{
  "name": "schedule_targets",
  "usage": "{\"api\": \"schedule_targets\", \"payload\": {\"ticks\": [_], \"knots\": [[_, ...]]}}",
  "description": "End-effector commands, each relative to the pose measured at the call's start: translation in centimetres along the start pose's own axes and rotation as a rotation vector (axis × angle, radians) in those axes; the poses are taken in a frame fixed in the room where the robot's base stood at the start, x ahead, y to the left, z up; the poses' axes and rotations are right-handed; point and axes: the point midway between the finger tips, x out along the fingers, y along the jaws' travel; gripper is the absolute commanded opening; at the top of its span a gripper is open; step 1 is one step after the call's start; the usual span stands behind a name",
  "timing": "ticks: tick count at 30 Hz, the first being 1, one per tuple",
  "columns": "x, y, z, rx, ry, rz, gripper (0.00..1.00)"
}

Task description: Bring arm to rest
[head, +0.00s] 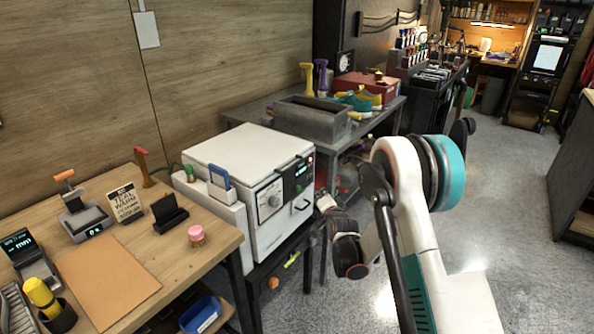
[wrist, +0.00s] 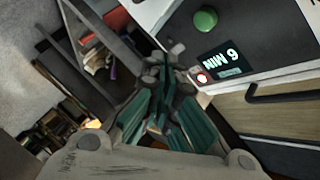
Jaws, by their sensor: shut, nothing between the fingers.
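My arm (head: 418,215), white with teal and dark joints, is bent in the right middle of the head view, over the floor beside the white machine. Its wrist end points left. My gripper (head: 326,204) is small and partly hidden there, just right of the machine's front. In the wrist view my gripper (wrist: 172,72) has its teal fingers drawn together, with nothing seen between them. Its tips lie in front of the machine's dark panel, apparently without touching, though the gap is hard to judge.
The white machine (head: 230,150) shows a green knob (wrist: 205,20), a display (wrist: 222,62) and a dark handle (wrist: 285,95). A wooden bench (head: 165,255) is at left. The right floor (head: 515,190) is clear.

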Motion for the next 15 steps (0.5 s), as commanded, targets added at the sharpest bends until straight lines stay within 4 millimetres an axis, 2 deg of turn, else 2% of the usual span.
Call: {"api": "schedule_targets", "payload": {"ticks": [5,11,15], "knots": [[-2.0,-2.8,-2.1,-0.058,-0.023,0.035,0.00],[-6.1,-6.6,-5.1,-0.160,-0.071,0.096,0.00],[-9.6,-8.8,-6.8,-0.233,-0.106,0.137,0.00]]}}
